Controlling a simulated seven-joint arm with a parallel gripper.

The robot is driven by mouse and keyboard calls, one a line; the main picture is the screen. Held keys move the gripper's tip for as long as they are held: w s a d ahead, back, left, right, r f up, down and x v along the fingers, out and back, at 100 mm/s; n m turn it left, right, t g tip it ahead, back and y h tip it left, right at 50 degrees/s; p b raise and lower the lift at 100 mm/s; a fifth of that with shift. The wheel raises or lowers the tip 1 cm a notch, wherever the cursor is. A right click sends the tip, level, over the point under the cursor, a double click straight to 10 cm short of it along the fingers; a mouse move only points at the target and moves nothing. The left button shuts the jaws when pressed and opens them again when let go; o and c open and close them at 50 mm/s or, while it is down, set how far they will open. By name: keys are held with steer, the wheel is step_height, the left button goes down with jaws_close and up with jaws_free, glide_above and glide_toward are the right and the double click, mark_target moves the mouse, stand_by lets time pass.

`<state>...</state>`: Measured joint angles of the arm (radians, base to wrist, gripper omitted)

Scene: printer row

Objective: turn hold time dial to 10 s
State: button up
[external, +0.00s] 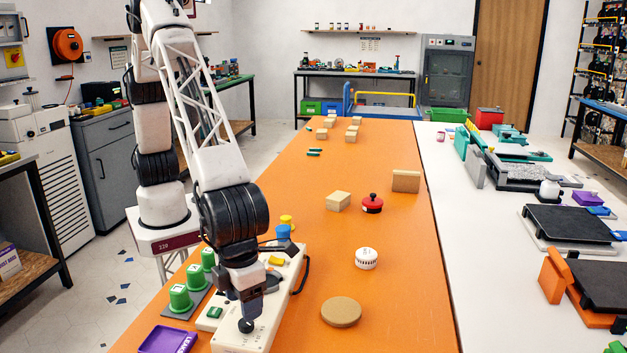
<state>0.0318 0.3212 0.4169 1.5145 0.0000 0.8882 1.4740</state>
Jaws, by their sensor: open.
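A white control box (284,307) with a side handle lies on the orange table, near the front. A black round knob (246,326) sits on its near end, and I take it for the hold time dial. Its scale and the setting it points to are too small to read. My gripper (248,312) points down right over the knob, with its fingers open around or just above it. I cannot tell whether they touch it. The arm hides part of the box top. A green button (214,312) and a yellow part (276,260) also show on the box.
Green capped pieces (180,297) stand left of the box, and a purple tray (168,340) lies in front of them. A round tan disc (341,311), a white marked round piece (366,258) and a red knobbed piece (372,203) are to the right. The table's right front is clear.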

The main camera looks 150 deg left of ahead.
steer(key=shift+r, duration=1.5)
steer(key=shift+s+r, duration=0.4)
steer(key=shift+r, duration=0.05)
steer(key=s+a+r+n, duration=0.1)
steer(key=s+r+n, duration=0.2)
steer(key=s+r, duration=0.5)
steer(key=s+r+n+t, duration=0.1)
steer(key=s+r+n, duration=0.25)
steer(key=s, duration=0.85)
steer(key=s+a+r+n, duration=0.1)
steer(key=s+r+n, duration=0.2)
steer(key=s+r, duration=0.5)
steer(key=s+f+n+t, duration=0.1)
steer(key=s+n, duration=0.6)
steer(key=s, duration=2.3)
steer(key=shift+a+f+t, duration=0.2)
steer(key=shift+f+t, duration=0.1)
steer(key=shift+f, duration=0.4)
